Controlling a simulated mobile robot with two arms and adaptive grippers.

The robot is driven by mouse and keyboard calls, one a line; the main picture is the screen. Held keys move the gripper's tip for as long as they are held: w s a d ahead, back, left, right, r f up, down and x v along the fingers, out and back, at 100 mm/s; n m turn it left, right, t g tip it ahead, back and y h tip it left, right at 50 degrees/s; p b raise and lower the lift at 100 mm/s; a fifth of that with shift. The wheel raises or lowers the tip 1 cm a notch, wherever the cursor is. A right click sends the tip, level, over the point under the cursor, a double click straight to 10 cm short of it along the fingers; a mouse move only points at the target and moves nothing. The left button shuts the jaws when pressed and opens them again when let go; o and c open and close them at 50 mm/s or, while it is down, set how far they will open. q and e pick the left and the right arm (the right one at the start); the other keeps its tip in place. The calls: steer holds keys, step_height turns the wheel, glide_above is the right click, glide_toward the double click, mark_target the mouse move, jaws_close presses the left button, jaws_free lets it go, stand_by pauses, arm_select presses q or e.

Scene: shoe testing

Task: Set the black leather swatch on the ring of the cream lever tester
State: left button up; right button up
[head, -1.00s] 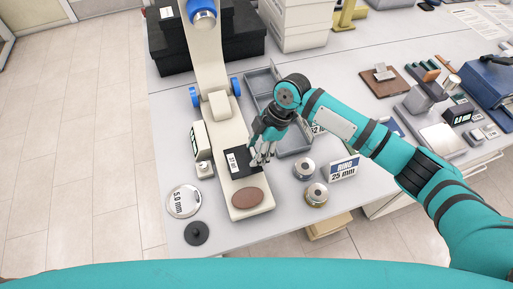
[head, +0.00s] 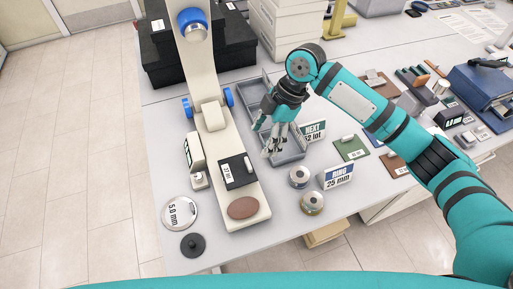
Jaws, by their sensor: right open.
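The black leather swatch (head: 238,177) lies flat on the base of the cream lever tester (head: 250,218), behind its brown oval pad (head: 243,207). It carries a white label and a small pale upright tab (head: 248,164). The tester's ring is not visible; whether it is under the swatch I cannot tell. My right gripper (head: 270,151) is open and empty, pointing down near the grey tray, to the upper right of the swatch and apart from it. My left gripper is not in view.
A grey divided tray (head: 291,156) stands right of the tester. Two metal rings (head: 299,176) (head: 312,203) sit by the "RING 25 mm" sign (head: 338,175). A green swatch (head: 351,148) lies farther right. A "5.0 mm" disc (head: 180,213) and black knob (head: 192,245) lie left.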

steer(key=shift+v, duration=1.15)
